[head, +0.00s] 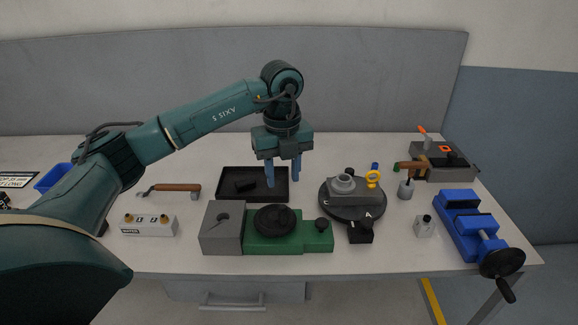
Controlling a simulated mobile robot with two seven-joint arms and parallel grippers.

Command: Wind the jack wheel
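A black round wheel (274,220) lies flat on a green base (290,246) near the front middle of the table. A blue vise-like device (466,226) at the right front carries a black handwheel (502,262) with a crank handle. No label tells which wheel is the jack wheel. My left gripper (283,183) points down with its blue fingers apart and empty, over the black tray behind the green base. My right gripper is out of view.
The black tray (228,195) holds a dark piece. A round black turntable (329,204) with grey block and yellow ring stands right of the green base. A wooden-handled tool (178,187), white box (149,226) and blue bin (53,178) are left. A mallet (411,165) is at the back right.

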